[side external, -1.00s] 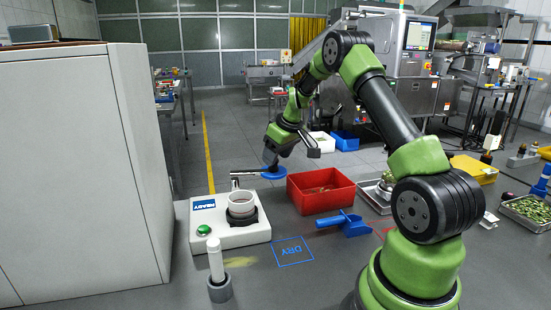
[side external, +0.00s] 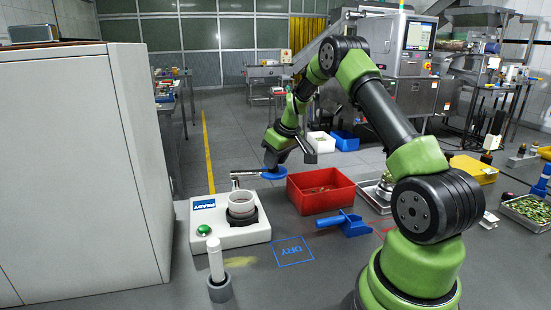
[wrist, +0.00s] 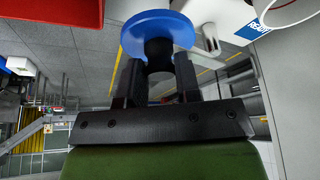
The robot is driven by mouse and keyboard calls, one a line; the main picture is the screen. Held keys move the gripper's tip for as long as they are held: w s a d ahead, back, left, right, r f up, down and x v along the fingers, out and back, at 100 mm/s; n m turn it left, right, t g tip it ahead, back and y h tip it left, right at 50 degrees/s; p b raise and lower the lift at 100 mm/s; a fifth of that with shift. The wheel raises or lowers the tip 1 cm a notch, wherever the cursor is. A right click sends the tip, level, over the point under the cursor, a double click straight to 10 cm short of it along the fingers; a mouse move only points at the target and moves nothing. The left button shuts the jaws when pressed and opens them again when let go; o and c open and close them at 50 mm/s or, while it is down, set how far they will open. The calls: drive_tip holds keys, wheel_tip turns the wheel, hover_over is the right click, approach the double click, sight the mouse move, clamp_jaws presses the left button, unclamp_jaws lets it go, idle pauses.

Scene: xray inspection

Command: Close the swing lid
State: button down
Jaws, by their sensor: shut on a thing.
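The swing lid (side external: 275,174) is a blue disc on a grey arm at the back of a white machine (side external: 222,234). It is open, out to the right, away from the machine's white round cup (side external: 241,200). My gripper (side external: 270,160) is above the lid. In the wrist view, my gripper (wrist: 157,68) has its two dark fingers on either side of the lid's black knob and is shut on it. The blue disc (wrist: 150,24) shows past the fingertips, with part of the machine (wrist: 225,20) beyond it.
A red bin (side external: 320,196) stands close to the right of the lid. A blue scoop (side external: 346,224) lies in front of it. A white stick stands in a grey holder (side external: 219,290) at the front. A tall white cabinet (side external: 80,170) is at the left.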

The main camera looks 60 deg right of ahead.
sight(270, 175)
drive_tip(key=shift+s+a+m+g+h, duration=0.1)
drive_tip(key=shift+s+a+m+h, duration=0.15)
drive_tip(key=shift+a+m, duration=0.35)
drive_tip(key=shift+s+a+m+g+h, duration=0.1)
drive_tip(key=shift+s+a+m+h, duration=0.1)
drive_tip(key=shift+a+m, duration=0.4)
drive_tip(key=shift+s+a+m+g+h, duration=0.1)
drive_tip(key=shift+s+a+m+h, duration=0.15)
drive_tip(key=shift+a+m, duration=0.3)
drive_tip(key=a+m, duration=0.2)
drive_tip(key=m, duration=0.1)
drive_tip(key=w+a+m+g+h, duration=0.1)
drive_tip(key=a+m, duration=0.1)
drive_tip(key=a, duration=0.1)
drive_tip(key=a+m+g+h, duration=0.1)
drive_tip(key=a+m, duration=0.2)
drive_tip(key=shift+w+m, duration=0.15)
drive_tip(key=shift+m, duration=0.2)
drive_tip(key=shift+w+a+m+g, duration=0.45)
drive_tip(key=shift+w+a+m, duration=0.15)
drive_tip(key=shift+m, duration=0.3)
drive_tip(key=shift+w+a+m+g, duration=0.45)
drive_tip(key=shift+a+m, duration=0.25)
drive_tip(key=shift+m, duration=0.2)
drive_tip(key=c, duration=0.8)
unclamp_jaws()
drive_tip(key=shift+r, duration=0.1)
drive_tip(key=v, duration=1)
drive_tip(key=shift+a, duration=0.1)
